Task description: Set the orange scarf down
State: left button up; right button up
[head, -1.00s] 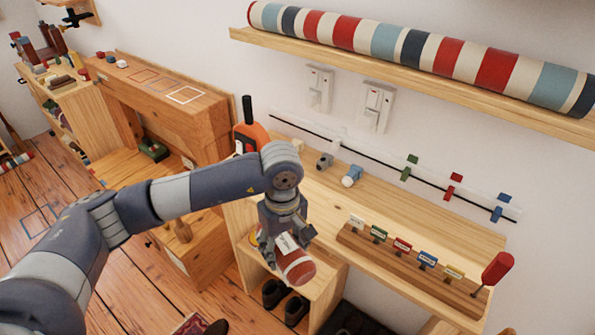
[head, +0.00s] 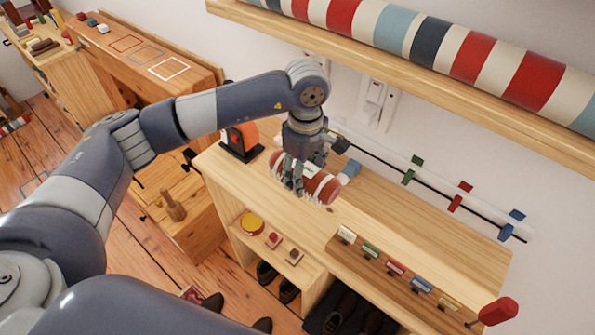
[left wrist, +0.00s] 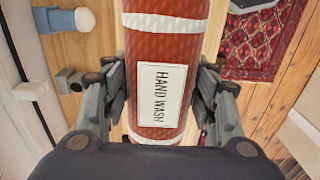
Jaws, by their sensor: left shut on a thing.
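The scarf (head: 322,187) is a rolled, rust-red bundle with white bands. It also shows in the left wrist view (left wrist: 165,48), with a white label reading HAND WASH. My left gripper (head: 296,184) points down and is shut around the roll, with a finger on each side of it in the left wrist view (left wrist: 160,95). Gripper and scarf are over the wooden bench top (head: 420,225), near its back left part. I cannot tell whether the scarf touches the wood. My right gripper is not in view.
An orange and black object (head: 240,140) stands left of the scarf. A blue-and-white peg (head: 350,168) is close behind it. A wooden rack (head: 395,275) with coloured tags runs along the front, with a red handle (head: 497,311) at its end. A shelf (head: 400,65) overhangs behind.

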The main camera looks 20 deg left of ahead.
pick_arm(q)
jog(key=p, duration=0.1)
send_over(302, 204)
notch_tip(302, 204, down, 5)
jog(key=shift+s+d+r, duration=0.1)
notch_tip(302, 204, down, 3)
jog(key=shift+r+p, duration=0.2)
jog(key=shift+p, duration=0.4)
jog(key=shift+f, duration=0.35)
jog(key=o, duration=0.7)
jog(key=shift+f, duration=0.1)
jog(key=o, duration=0.4)
jog(key=shift+o, duration=0.2)
jog(key=shift+r, duration=0.45)
notch_tip(302, 204, up, 12)
jog(key=b, duration=0.3)
jog(key=shift+f, duration=0.2)
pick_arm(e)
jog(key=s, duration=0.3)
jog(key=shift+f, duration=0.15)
pick_arm(q)
jog(key=shift+f, duration=0.1)
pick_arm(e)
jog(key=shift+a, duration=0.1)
